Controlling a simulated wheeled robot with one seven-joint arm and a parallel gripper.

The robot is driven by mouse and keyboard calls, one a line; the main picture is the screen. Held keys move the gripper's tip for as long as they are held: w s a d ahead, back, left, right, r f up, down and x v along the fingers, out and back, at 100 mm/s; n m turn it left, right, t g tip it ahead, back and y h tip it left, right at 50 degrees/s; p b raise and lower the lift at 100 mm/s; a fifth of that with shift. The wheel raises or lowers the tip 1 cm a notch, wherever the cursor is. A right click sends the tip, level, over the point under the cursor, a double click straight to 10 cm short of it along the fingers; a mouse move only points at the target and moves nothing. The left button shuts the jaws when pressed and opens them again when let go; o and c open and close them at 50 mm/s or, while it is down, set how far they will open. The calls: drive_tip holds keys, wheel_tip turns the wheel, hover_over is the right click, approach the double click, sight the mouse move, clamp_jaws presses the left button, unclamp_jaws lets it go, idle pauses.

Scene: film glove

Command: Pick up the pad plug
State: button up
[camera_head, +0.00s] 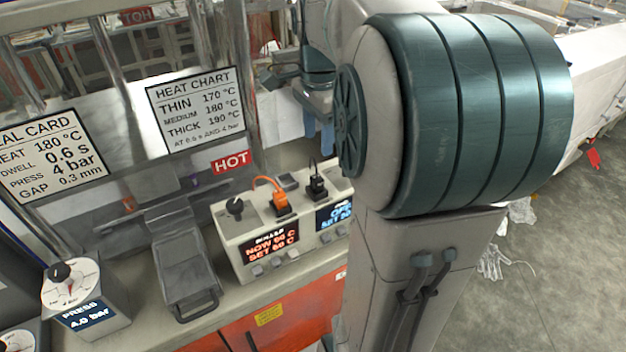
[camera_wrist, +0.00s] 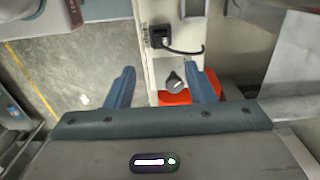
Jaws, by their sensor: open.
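Two plugs sit in the top of a beige control box (camera_head: 238,237): an orange plug (camera_head: 283,207) with an orange cable, and a black plug (camera_head: 317,187) with a black cable. I cannot read which is the pad plug. My gripper (camera_head: 318,132) hangs above and behind the right end of the box, fingers down, partly hidden by my arm. In the wrist view my gripper (camera_wrist: 170,73) is open and empty. A black plug (camera_wrist: 160,38) with its cable lies beyond the fingertips, apart from them. A round grey knob (camera_wrist: 175,83) shows between the fingers.
A metal tray with a handle (camera_head: 186,277) lies left of the box, and a press dial unit (camera_head: 80,297) stands farther left. Sign cards (camera_head: 196,107) and a HOT label (camera_head: 231,162) are behind. My arm hides the box's right end.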

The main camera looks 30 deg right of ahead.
sight(317, 178)
wheel_tip(317, 178, down, 10)
drive_tip(key=shift+f+p, duration=0.15)
drive_tip(key=shift+p, duration=0.6)
drive_tip(key=c, duration=1.1)
